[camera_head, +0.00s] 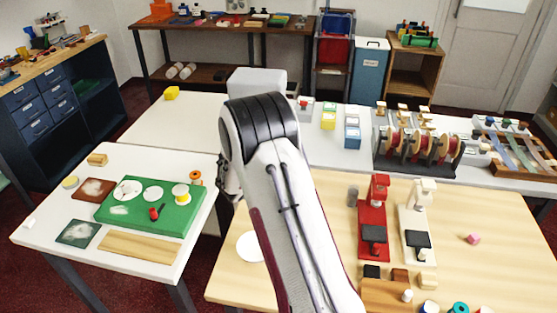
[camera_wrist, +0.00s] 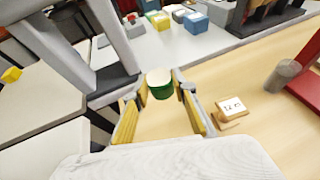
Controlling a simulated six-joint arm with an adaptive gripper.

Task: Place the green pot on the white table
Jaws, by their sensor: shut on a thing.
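A small green pot with a pale cream top (camera_wrist: 160,84) is between the tips of my gripper's yellow fingers (camera_wrist: 161,92) in the wrist view. My gripper is shut on it, above or near the seam between wood and white surfaces; its height is unclear. In the head view my arm hides the pot and most of the gripper. White table surfaces show at the front left (camera_head: 60,215) and behind my arm (camera_head: 165,130); I cannot tell which one the task names.
The front left table carries a green board (camera_head: 170,222) and small pieces. A labelled wooden block (camera_wrist: 231,107) and a grey cylinder (camera_wrist: 284,72) are right of my gripper. A yellow block (camera_head: 172,92) sits on the rear white surface, which has free room around it.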

